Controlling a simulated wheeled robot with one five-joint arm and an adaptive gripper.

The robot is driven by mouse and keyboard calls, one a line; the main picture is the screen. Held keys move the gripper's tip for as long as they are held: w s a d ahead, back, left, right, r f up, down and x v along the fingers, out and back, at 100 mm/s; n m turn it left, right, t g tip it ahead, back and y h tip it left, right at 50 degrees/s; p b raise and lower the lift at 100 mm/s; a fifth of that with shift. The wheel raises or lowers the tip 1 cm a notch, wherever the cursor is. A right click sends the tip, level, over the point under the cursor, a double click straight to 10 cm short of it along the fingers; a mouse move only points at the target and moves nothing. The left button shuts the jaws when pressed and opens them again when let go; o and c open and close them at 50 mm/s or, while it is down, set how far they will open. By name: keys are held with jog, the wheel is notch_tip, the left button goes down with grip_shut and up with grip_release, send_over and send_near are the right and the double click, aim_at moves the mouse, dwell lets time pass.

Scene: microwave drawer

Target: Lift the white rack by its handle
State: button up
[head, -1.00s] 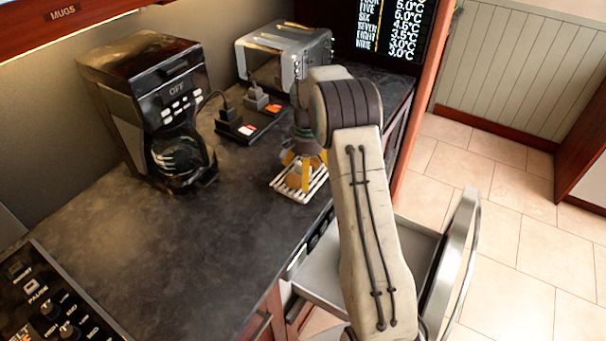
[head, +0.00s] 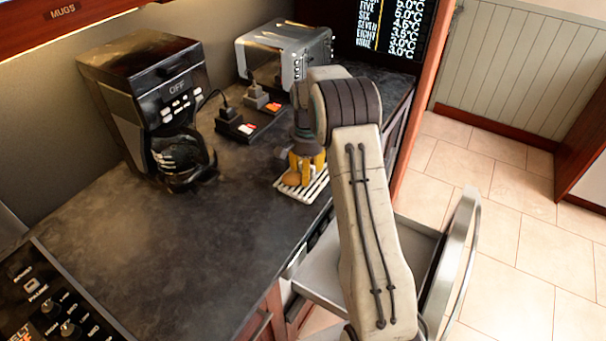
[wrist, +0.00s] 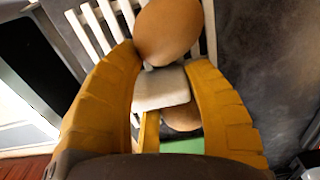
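The white slatted rack (head: 314,190) lies near the counter's edge beneath my gripper; its slats also show in the wrist view (wrist: 97,30). My gripper (head: 306,170) points down over it. In the wrist view, its two yellow fingers (wrist: 163,70) stand on either side of the rack's pale, block-like handle (wrist: 162,90). The handle fills the gap, and the fingers look shut on it; the contact itself is partly hidden. A smooth brown rounded thing (wrist: 167,30) lies beyond the handle, and another (wrist: 181,117) shows partly on the near side.
A coffee maker (head: 145,95) stands left and a toaster (head: 285,50) behind. A power strip (head: 237,128) with plugs lies between them. An open drawer (head: 325,272) with a metal front (head: 456,255) juts out below the counter.

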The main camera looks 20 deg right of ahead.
grip_shut()
jog(key=shift+r, duration=0.1)
dwell(0.5)
